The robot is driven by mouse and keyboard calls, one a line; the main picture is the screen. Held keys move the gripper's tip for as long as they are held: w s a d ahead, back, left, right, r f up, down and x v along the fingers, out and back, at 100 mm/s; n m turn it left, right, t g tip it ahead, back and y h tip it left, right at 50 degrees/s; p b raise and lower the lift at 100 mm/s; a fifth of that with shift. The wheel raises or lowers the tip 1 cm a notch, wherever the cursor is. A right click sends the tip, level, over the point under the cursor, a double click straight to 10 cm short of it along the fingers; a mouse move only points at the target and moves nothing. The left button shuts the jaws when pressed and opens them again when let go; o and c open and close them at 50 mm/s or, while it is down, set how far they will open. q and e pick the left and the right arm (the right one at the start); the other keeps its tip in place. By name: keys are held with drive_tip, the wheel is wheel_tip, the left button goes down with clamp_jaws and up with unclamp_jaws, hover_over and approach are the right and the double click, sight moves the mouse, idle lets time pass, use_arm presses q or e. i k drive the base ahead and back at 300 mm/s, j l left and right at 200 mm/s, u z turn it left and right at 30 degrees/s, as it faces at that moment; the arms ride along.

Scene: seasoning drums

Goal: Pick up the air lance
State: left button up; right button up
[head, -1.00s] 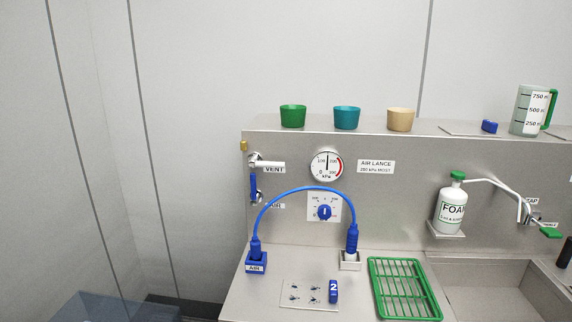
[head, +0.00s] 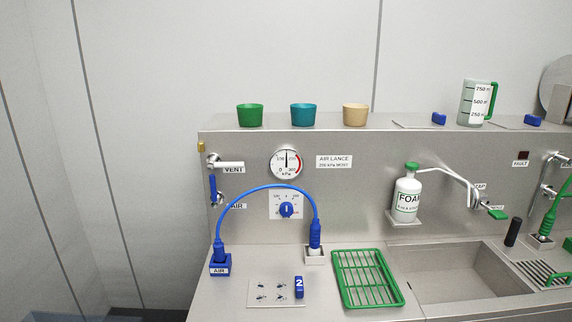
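The air lance (head: 315,236) is a blue handle standing upright in a small white holder (head: 314,255) on the steel counter. A blue hose (head: 262,188) arches from its top to a blue connector (head: 220,250) seated in a blue block labelled AIR (head: 220,266). A label reading AIR LANCE (head: 334,161) is on the back panel beside a round kPa gauge (head: 286,163). Neither of my grippers is in the head view.
A green rack (head: 367,279) lies right of the lance, with a sink (head: 455,273) beyond it. A plate with a blue "2" tag (head: 299,287) lies in front. A foam bottle (head: 407,197) stands right. Cups (head: 303,115) and a jug (head: 476,102) stand on the shelf.

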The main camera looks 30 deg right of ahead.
sight(316, 228)
drive_tip(key=z, duration=1.25)
